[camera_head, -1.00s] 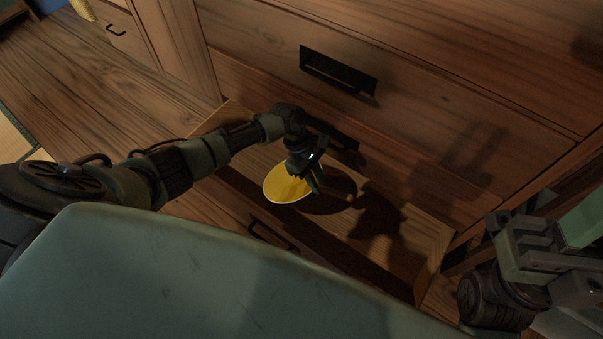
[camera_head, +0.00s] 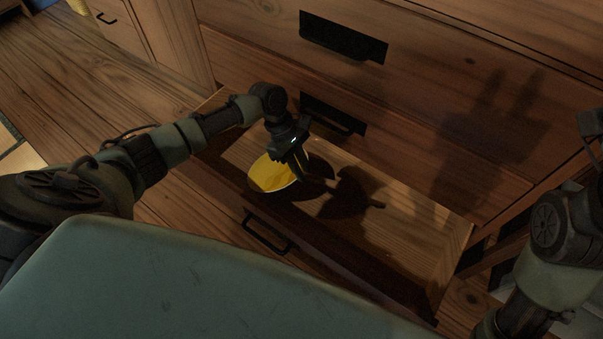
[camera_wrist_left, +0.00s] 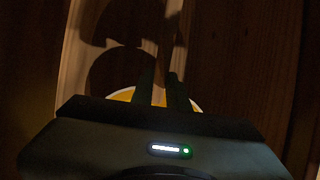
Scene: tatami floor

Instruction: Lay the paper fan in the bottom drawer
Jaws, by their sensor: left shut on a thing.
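The paper fan (camera_head: 274,175) is round and yellow with a pale rim. My left gripper (camera_head: 297,167) is shut on it and holds it at the left part of the open bottom drawer (camera_head: 425,228). The fan's shadow falls on the drawer floor; whether it touches the floor I cannot tell. In the left wrist view, the fan's yellow edge (camera_wrist_left: 124,95) shows beside the dark fingers (camera_wrist_left: 160,85), and most of it is hidden behind the gripper body. My right arm shows at the right edge of the head view, but its gripper is out of view.
The wooden chest rises behind the drawer, with closed drawers and black handles (camera_head: 343,37) above. The bottom drawer's front carries a black handle (camera_head: 268,232). The middle and right of the drawer look empty, with shadows across them. Wooden floor (camera_head: 60,100) lies to the left.

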